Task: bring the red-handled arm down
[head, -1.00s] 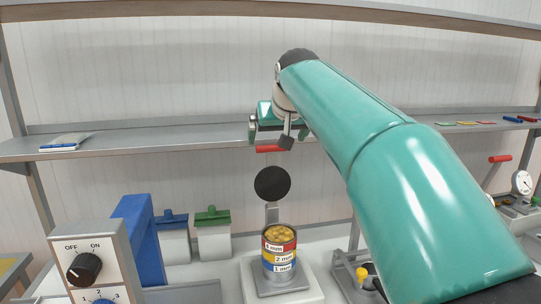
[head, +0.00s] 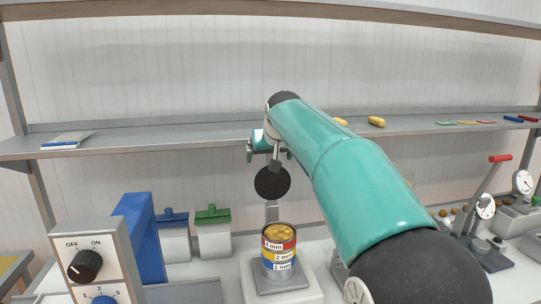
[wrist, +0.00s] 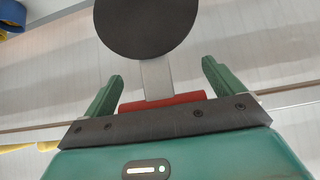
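The arm with the black disc (head: 272,183) stands upright behind the can (head: 280,262) of yellow pieces. In the wrist view its disc (wrist: 147,22) is at the top, and its red handle (wrist: 165,102) lies crosswise between my fingers, close to the palm. My gripper (wrist: 163,70) is open, one green finger on each side of the handle; I cannot tell if they touch it. In the head view my gripper (head: 266,150) is just above the disc and hides the red handle.
A control box (head: 92,262) with knobs and a blue frame (head: 140,238) stand at left, beside blue- and green-lidded containers (head: 213,234). Another red-handled lever (head: 499,159) with gauges is at right. A grey shelf (head: 190,141) crosses behind my gripper.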

